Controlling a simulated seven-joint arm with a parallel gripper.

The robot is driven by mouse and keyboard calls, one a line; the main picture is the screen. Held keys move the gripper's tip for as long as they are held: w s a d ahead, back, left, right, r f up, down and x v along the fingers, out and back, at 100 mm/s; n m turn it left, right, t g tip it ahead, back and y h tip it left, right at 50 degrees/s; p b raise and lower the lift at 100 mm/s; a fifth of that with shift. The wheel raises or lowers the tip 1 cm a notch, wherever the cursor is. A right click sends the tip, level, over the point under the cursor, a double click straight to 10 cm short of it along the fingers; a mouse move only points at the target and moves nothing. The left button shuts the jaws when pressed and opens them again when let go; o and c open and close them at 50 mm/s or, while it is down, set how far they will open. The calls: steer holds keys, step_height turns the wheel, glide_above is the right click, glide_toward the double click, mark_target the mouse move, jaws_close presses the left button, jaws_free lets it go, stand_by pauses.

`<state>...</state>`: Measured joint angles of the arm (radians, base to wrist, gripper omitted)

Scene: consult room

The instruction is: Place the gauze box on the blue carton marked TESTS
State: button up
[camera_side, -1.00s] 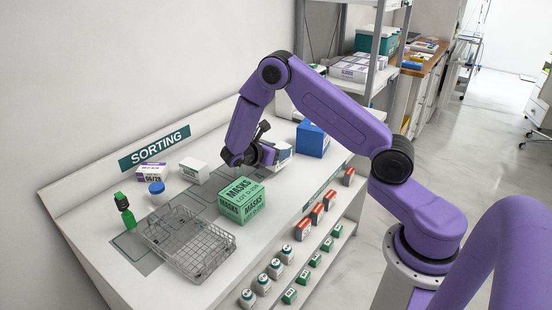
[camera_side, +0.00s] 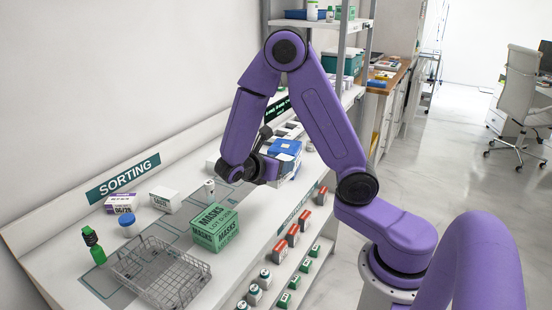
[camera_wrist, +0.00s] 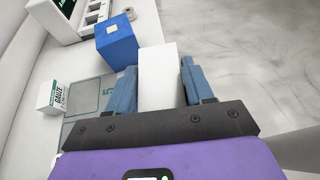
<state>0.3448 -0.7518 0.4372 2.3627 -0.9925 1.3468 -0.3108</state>
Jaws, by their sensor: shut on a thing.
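My gripper (camera_side: 270,172) is shut on a white box (camera_wrist: 161,75), held between both fingers in the wrist view. No readable lettering shows on its visible face. In the side view the held box (camera_side: 290,166) is partly hidden by my gripper. The blue carton (camera_wrist: 120,46) stands on the bench ahead and slightly left of the held box in the wrist view. It has a pale patch on top; no TESTS marking can be read. In the side view the blue carton (camera_side: 285,146) shows behind the held box. A white box lettered GAUZE (camera_wrist: 49,98) stands at left in the wrist view.
A green MASKS carton (camera_side: 215,228), a wire basket (camera_side: 160,272), a green bottle (camera_side: 95,248) and a blue-lidded jar (camera_side: 127,225) stand on the bench. A small bottle (camera_side: 210,187) stands behind the MASKS carton. Lower shelves hold small boxes.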

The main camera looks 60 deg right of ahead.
steer(key=d+r+m+g, duration=0.4)
steer(key=d+r, duration=0.6)
steer(key=d, duration=0.5)
glide_above(283, 147)
steer(key=shift+y, duration=0.4)
step_height(283, 147, down, 9)
steer(key=shift+s, duration=0.15)
steer(key=shift+d+f, duration=0.1)
steer(key=shift+f, duration=0.05)
steer(key=shift+w+f, duration=0.2)
steer(key=shift+f, duration=1.45)
steer(key=shift+f, duration=0.15)
steer(key=o, duration=1)
steer(key=shift+o, duration=0.2)
